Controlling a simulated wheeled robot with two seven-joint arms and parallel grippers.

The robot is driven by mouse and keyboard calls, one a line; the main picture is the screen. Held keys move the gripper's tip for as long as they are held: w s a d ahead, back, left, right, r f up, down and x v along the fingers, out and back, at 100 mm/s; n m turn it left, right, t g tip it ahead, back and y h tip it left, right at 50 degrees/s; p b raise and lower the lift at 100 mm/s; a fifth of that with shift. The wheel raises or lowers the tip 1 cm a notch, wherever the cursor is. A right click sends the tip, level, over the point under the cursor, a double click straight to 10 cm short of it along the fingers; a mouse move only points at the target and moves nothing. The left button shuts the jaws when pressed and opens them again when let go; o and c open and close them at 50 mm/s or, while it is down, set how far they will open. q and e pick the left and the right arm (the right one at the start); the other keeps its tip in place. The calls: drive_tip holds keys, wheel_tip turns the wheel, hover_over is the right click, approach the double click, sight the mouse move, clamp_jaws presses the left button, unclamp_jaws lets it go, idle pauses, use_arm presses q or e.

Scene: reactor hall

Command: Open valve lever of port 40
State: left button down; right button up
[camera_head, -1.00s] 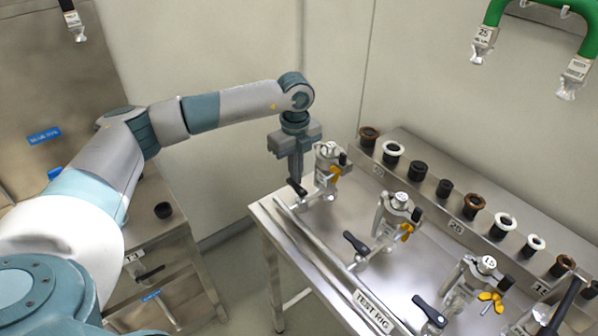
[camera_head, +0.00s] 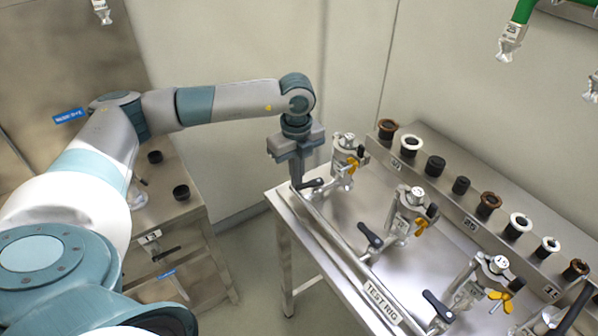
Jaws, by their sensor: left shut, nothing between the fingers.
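The leftmost valve (camera_head: 346,150) on the test rig is a metal fitting with a yellow wing nut and a black lever (camera_head: 312,183). No port number is readable on it, so I cannot tell from the picture that it is port 40. Its lever points roughly sideways, unlike the slanted levers of the valves to the right. My left gripper (camera_head: 297,180) points down with its fingers shut and empty, at the lever's left end. I cannot tell whether they touch. My right gripper is not in view.
Two similar valves (camera_head: 412,205) (camera_head: 486,275) stand further right on the steel test rig table (camera_head: 345,215). A sloped steel shelf (camera_head: 455,210) behind holds several black, white and brown round fittings. A steel cabinet (camera_head: 195,225) stands left, with a floor gap between.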

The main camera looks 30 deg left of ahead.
use_arm(q)
drive_tip(key=shift+s+d, duration=0.3)
drive_tip(key=shift+s, duration=0.15)
drive_tip(key=shift+w+a+b, duration=0.4)
drive_tip(key=shift+w, duration=0.1)
drive_tip(key=shift+r, duration=0.1)
wheel_tip(320, 180, up, 7)
drive_tip(key=p, duration=0.3)
drive_tip(key=shift+p, duration=0.3)
